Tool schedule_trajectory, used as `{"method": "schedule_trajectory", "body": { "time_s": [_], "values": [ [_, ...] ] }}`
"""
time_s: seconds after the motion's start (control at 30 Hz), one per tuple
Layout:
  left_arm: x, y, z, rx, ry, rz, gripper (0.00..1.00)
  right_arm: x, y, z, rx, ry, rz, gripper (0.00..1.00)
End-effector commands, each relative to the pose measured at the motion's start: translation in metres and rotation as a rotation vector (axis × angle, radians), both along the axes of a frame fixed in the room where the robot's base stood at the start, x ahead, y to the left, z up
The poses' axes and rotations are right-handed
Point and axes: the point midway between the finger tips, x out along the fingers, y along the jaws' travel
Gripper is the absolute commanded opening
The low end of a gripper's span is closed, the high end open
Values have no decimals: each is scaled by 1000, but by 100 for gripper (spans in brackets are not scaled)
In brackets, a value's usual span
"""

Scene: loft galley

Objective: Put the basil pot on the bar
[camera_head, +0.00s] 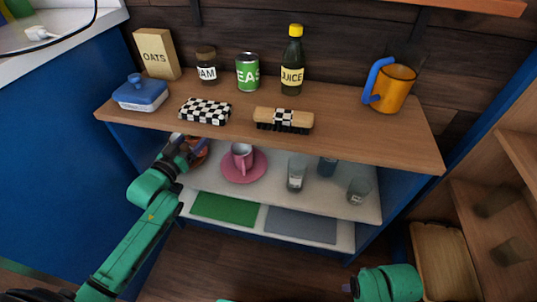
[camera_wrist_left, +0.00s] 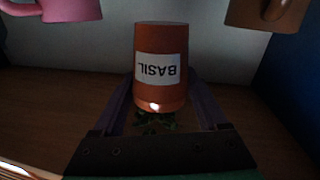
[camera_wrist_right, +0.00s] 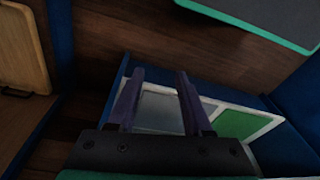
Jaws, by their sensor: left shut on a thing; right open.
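The basil pot (camera_wrist_left: 160,45) is a terracotta pot with a white BASIL label and green leaves, upside down in the left wrist view. My left gripper (camera_wrist_left: 158,108) is shut on it, one finger on each side. In the head view my left gripper (camera_head: 190,148) is under the bar's front edge, at the left of the shelf; the pot is mostly hidden there. The bar (camera_head: 365,137) is the wooden top above the shelves. My right gripper (camera_wrist_right: 155,85) is open and empty, low and away from the bar.
On the bar stand an oats box (camera_head: 156,54), blue butter dish (camera_head: 141,94), jam jar (camera_head: 206,68), green can (camera_head: 248,72), juice bottle (camera_head: 292,65), checkered item (camera_head: 205,111), brush (camera_head: 283,120) and orange mug (camera_head: 395,88). Bare bar lies right of the brush. Below are a pink cup (camera_head: 242,157) and glasses (camera_head: 296,174).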

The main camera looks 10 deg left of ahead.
Motion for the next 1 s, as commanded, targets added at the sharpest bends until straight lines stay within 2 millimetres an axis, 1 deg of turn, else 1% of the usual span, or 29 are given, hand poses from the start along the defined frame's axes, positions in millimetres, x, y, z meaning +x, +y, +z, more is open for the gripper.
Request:
{"method": "schedule_trajectory", "body": {
  "time_s": [0.17,0.27,0.33,0.43,0.57,0.6,0.73,0.83,1.0],
  "values": [
    [0,0,-1,0,-1,0,4,0,0,0,1,0,0,50],
    [0,0,-19,-2,2,1,4,-1,1,11,7,-7,4,50],
    [0,0,-38,-2,2,1,4,-3,2,26,12,-14,10,50],
    [0,0,-55,-2,-2,0,4,-9,3,47,19,-17,17,50],
    [0,0,-73,0,-1,0,4,2,17,34,56,-85,38,50],
    [0,0,-82,0,0,0,4,7,23,29,74,-118,46,50],
    [-1,0,-98,-1,-1,0,4,21,42,14,130,-214,63,50],
    [-1,0,-101,0,-2,-1,4,26,49,12,150,-249,67,50],
    [-1,0,-100,0,-2,-1,4,27,49,13,151,-251,67,50]
  ]
}}
